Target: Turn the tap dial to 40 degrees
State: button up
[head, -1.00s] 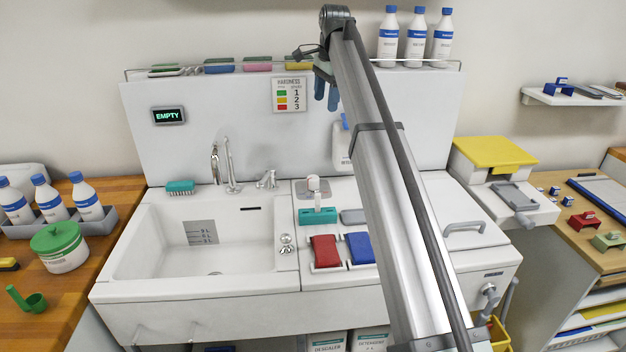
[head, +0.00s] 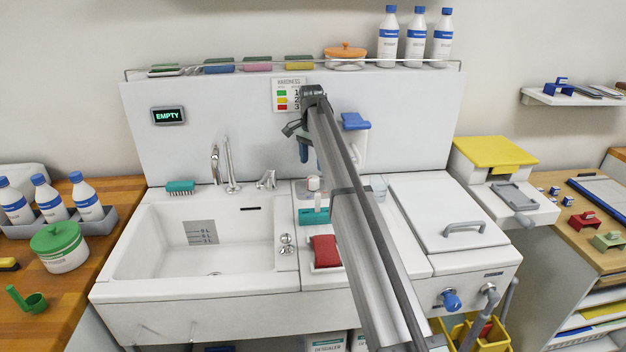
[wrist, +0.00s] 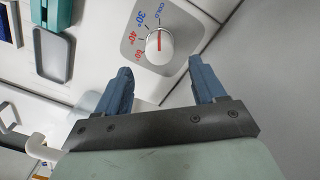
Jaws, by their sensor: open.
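The tap dial (wrist: 159,46) is a white round knob with a red line, on a grey plate (wrist: 133,43). The plate is marked COLD, 30°, 40° and 60°. The red line points toward COLD as seen in the wrist view. In the head view the dial (head: 314,183) sits behind the teal block at the back of the counter. My gripper (wrist: 161,69) is open, its two blue fingers apart and empty. The dial lies beyond the gap between the fingertips, and no contact shows. In the head view my gripper (head: 308,152) is above the dial, partly hidden by my arm.
The sink basin (head: 130,240) with its tap (head: 229,165) is to the left. A teal block (head: 314,216) and a red pad (head: 325,251) lie in front of the dial. A blue-topped white dispenser (head: 354,122) hangs on the back panel. My arm hides part of the counter.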

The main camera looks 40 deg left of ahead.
aim_at(313, 177)
notch_tip(313, 177, down, 8)
jog(key=shift+d+r, duration=0.1)
jog(key=shift+r, duration=0.15)
jog(key=c, duration=1.1)
